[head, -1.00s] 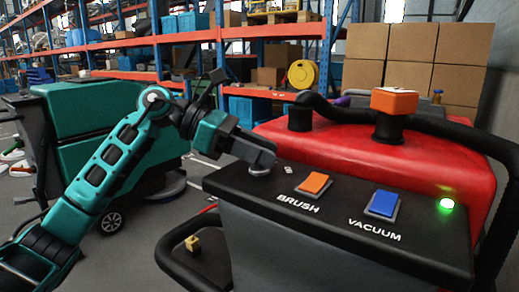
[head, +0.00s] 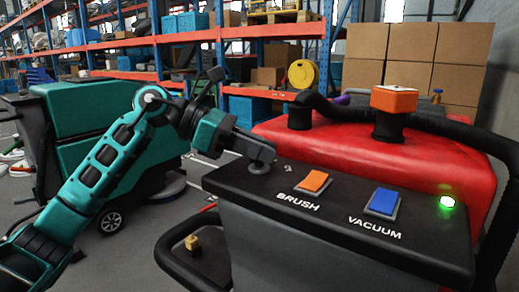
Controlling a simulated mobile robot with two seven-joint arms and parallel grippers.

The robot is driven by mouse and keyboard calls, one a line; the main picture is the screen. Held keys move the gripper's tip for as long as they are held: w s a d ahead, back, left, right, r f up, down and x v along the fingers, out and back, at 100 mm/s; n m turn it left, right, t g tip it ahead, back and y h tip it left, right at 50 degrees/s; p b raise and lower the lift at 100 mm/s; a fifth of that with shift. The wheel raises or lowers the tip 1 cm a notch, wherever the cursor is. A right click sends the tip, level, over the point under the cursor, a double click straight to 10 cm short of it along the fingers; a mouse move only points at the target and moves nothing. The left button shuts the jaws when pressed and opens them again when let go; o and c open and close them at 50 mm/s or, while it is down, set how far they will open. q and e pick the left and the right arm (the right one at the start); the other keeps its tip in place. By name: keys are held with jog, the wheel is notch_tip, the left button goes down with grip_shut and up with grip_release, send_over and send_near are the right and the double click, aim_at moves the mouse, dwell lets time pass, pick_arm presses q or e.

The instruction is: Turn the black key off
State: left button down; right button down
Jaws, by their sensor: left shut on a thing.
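The black key is at the far left corner of the scrubber's dark control panel (head: 330,222), mostly hidden by my left gripper. A round grey key switch base (head: 259,168) shows just under the fingertips. My left gripper (head: 262,156) reaches in from the left, low over that corner, and is shut on the key. A green lamp (head: 447,202) glows at the right end of the panel. My right gripper is not in view.
An orange BRUSH switch (head: 314,181) and a blue VACUUM switch (head: 383,202) sit on the panel. The red tank (head: 380,150) with a black hose rises behind. A teal scrubber (head: 95,130) stands at left. Shelves and stacked boxes (head: 410,42) are behind.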

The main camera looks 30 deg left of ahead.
pick_arm(q)
jog(key=shift+f+n+t+y+b, duration=0.15)
jog(key=shift+n+t+y+b, duration=0.25)
jog(key=shift+n+t+y, duration=0.55)
jog(key=n+t+y, duration=0.3)
jog(key=n+t, duration=0.1)
jog(key=shift+d+n+b, duration=0.1)
jog(key=shift+n+b, duration=0.15)
jog(key=shift+b, duration=0.05)
jog(key=n+y, duration=0.2)
jog(key=n+t+y+b, duration=0.1)
jog(key=n+y, duration=0.1)
jog(key=y, duration=0.1)
jog(key=shift+n+t+y, duration=0.25)
jog(key=shift+n, duration=0.15)
jog(key=c, duration=1.1)
grip_release()
jog(key=shift+c, duration=0.2)
jog(key=shift+s, duration=0.1)
